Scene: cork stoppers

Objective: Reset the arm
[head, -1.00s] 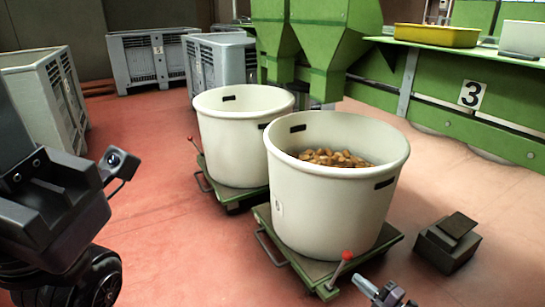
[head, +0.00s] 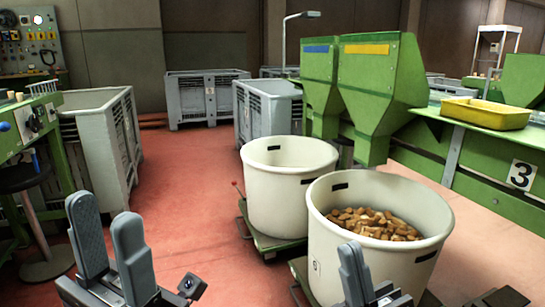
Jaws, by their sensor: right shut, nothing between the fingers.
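My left gripper (head: 104,212) is at the lower left of the head view, its two grey fingers pointing up and spread apart with nothing between them. My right gripper (head: 355,262) is at the bottom, in front of the nearer white tub (head: 330,260). Its fingers are together and hold nothing. The nearer tub holds a heap of brown cork stoppers (head: 372,222). The farther white tub (head: 290,205) stands behind and left of it, and its visible inside shows no corks. Both tubs stand on green trolleys, partly hidden by the tubs.
Green hoppers (head: 378,95) stand behind the tubs. A yellow tray (head: 487,113) sits on the green machine at right. Grey crates (head: 115,140) stand at left and back. A stool (head: 22,178) is at far left. Red floor (head: 190,190) is free between left crates and tubs.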

